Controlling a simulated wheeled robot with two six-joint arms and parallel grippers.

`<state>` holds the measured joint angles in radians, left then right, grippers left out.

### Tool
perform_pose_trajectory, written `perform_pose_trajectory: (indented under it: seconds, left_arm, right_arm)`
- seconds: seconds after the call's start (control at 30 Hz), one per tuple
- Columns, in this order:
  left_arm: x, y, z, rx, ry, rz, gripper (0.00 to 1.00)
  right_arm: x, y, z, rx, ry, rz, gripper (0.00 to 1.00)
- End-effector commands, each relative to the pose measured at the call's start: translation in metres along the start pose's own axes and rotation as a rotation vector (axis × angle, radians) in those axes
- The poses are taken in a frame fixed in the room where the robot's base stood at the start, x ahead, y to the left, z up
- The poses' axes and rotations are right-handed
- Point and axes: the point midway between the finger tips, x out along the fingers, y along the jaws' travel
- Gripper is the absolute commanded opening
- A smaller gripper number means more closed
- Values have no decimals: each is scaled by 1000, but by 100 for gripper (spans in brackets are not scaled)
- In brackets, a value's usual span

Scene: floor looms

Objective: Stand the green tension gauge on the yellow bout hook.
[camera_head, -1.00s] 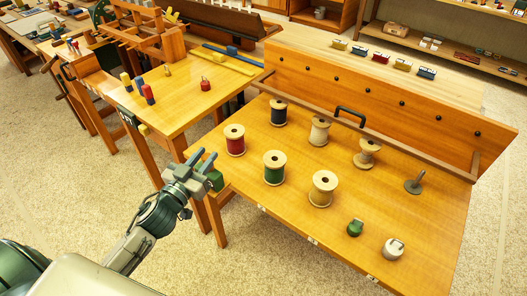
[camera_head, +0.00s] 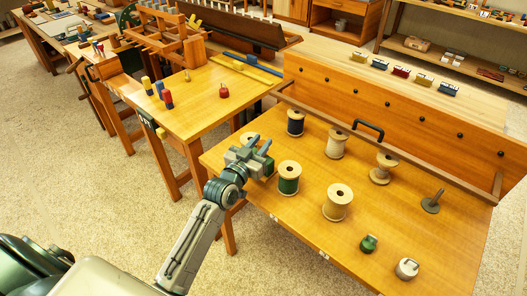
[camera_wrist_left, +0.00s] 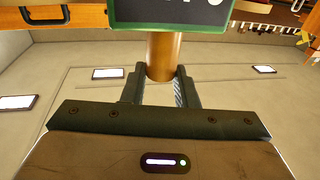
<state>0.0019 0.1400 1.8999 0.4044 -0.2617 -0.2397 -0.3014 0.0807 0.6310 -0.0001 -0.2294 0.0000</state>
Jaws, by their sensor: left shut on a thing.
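My left gripper (camera_head: 262,152) is at the left edge of the bobbin table. In the left wrist view its fingers (camera_wrist_left: 160,92) are shut on a brown round post (camera_wrist_left: 164,58). A green-framed dark panel (camera_wrist_left: 170,14) with pale marks is above the post; I take this held thing as the green tension gauge. In the head view the gripper mostly hides it. A small yellow piece (camera_head: 160,132) is at the front edge of the left bench, beside a dark plate; I cannot tell whether it is the yellow bout hook. My right gripper is not in view.
Several thread spools stand on the bobbin table (camera_head: 300,215), including a green one (camera_head: 288,178) close to my gripper. A small green weight (camera_head: 368,243) and a white one (camera_head: 407,268) are near its front. The left bench (camera_head: 205,105) has upright pegs and a red weight (camera_head: 224,91).

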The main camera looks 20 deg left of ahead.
Motion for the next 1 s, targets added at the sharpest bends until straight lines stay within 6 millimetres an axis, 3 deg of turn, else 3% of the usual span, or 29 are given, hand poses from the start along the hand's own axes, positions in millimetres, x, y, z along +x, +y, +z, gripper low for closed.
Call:
perform_pose_trajectory:
  seconds: [0.1, 0.3, 0.73, 0.77, 0.8, 0.87, 1.0]
  left_arm:
    - [14, 5, 0, -3, 3, 0, 0]
    - [11, 5, 34, 0, 0, 0, 0]
    - [10, 4, 41, 2, 1, 0, 0]
    - [10, 4, 41, 2, 0, 0, 28]
    - [10, 4, 40, 2, 0, 0, 36]
    - [10, 4, 40, 2, 0, 0, 48]
    - [10, 4, 40, 1, 0, 0, 48]
  right_arm:
    - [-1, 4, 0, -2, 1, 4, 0]
    - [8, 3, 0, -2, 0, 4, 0]
    - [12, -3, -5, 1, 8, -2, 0]
    - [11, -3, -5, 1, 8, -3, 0]
    - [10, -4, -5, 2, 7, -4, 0]
    - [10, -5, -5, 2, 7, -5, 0]
    - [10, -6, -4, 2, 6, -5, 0]
